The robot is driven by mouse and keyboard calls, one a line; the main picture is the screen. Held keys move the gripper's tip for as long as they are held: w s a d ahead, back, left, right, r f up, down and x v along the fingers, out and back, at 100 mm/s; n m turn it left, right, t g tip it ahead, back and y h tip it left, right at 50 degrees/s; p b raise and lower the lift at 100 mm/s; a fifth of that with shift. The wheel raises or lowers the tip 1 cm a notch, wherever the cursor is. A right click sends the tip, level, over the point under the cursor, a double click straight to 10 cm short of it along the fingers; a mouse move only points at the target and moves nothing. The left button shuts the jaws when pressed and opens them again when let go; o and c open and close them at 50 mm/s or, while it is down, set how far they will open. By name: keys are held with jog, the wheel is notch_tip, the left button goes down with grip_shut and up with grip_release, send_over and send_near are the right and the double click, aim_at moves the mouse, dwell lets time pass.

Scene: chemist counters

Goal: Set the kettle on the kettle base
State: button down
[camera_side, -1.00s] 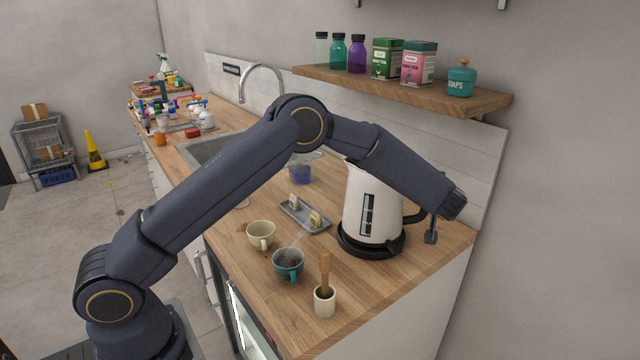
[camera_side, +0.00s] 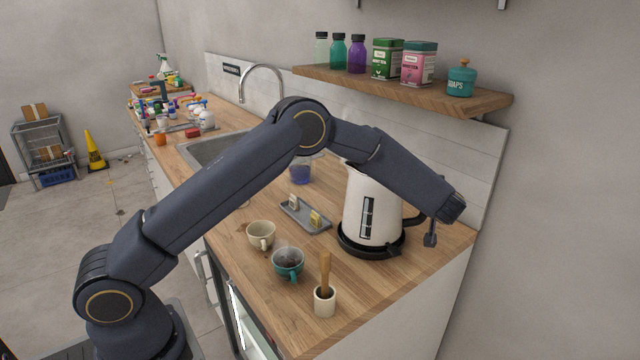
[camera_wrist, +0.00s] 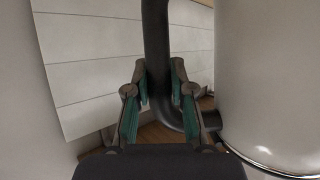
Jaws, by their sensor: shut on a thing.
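The white kettle (camera_side: 371,208) stands upright at the right end of the counter, on or just over its round black base (camera_side: 368,246). Whether it is fully seated cannot be told. My arm hides its top. My gripper (camera_side: 432,238) is at the black handle on the kettle's right side. In the wrist view my gripper (camera_wrist: 160,92) has its two green-padded fingers on either side of the black handle (camera_wrist: 157,45), closed on it. The kettle's pale body (camera_wrist: 268,80) fills the right of that view.
Left of the kettle are a grey tray (camera_side: 296,222), a cream cup (camera_side: 261,235) and a teal cup (camera_side: 287,262). A mortar with pestle (camera_side: 325,300) stands at the front edge. A shelf (camera_side: 480,103) with jars hangs above. The wall is close behind.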

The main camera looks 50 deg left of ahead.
jog(key=shift+f, duration=0.1)
jog(key=c, duration=1.3)
grip_release()
jog(key=shift+f, duration=0.3)
jog(key=v, duration=1.1)
jog(key=shift+r, duration=0.15)
